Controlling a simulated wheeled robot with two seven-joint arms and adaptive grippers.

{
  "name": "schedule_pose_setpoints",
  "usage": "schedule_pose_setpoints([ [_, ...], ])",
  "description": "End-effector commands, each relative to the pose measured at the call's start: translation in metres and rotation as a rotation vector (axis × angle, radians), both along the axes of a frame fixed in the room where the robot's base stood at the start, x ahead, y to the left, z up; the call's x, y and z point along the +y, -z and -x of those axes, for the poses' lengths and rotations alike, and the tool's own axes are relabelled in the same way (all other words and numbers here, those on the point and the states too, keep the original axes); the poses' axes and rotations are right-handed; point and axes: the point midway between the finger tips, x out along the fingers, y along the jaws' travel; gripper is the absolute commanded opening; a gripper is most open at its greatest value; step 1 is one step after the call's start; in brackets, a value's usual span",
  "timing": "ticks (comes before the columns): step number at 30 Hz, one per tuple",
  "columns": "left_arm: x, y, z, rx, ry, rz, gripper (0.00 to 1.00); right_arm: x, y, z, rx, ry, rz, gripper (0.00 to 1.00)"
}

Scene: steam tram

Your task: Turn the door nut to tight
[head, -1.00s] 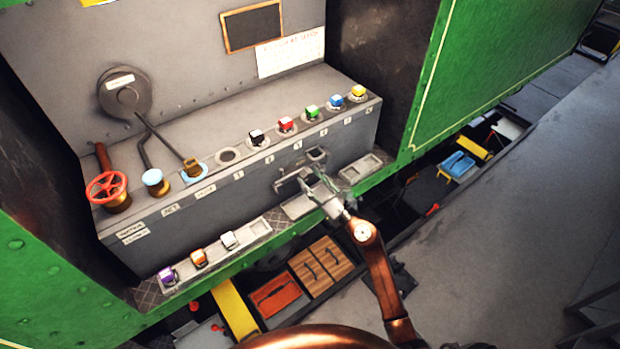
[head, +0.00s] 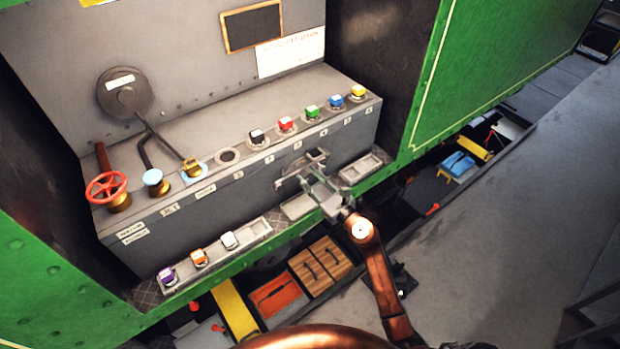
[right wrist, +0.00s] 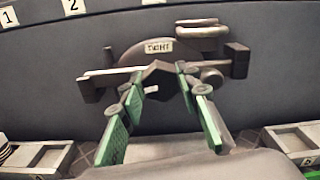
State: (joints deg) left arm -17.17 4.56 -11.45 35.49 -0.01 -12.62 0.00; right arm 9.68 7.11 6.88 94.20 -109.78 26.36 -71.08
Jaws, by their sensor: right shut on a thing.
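The door nut (right wrist: 108,78) is a grey bar with a raised middle, set on the front face of the grey box. A plate marked TIGHT (right wrist: 159,47) shows just above its middle in the right wrist view. In the head view the nut (head: 288,181) is small and partly covered by my gripper. My right gripper (right wrist: 160,85), with green pads, is shut on the middle of the nut; it also shows in the head view (head: 312,175). The exact contact at the fingertips is hard to see. My left gripper is not in view.
Coloured cubes, including a blue one (head: 337,102), stand in a row on the ledge. A tray with several cubes (head: 258,228) is below left, an empty tray (head: 362,167) right of the nut. A red handwheel (head: 106,188) is far left. Open grey floor (head: 480,210) lies right.

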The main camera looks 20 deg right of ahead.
Motion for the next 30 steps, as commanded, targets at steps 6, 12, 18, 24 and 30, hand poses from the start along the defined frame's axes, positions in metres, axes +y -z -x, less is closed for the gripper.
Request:
schedule_pose_setpoints([
  [6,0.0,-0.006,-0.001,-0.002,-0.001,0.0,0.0,0.001,-0.001,0.0,0.019,-0.002,-0.048,0.06],
  [12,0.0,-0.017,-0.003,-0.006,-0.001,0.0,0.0,0.0,-0.002,0.0,0.062,-0.002,-0.164,0.06],
  [18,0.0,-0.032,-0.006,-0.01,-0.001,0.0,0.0,-0.001,-0.002,0.0,0.123,-0.001,-0.331,0.06],
  [24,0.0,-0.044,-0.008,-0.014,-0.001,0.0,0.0,-0.001,-0.001,0.0,0.189,-0.001,-0.511,0.06],
  [30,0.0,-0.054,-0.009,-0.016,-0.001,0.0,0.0,-0.002,-0.001,-0.001,0.253,-0.001,-0.689,0.06],
])
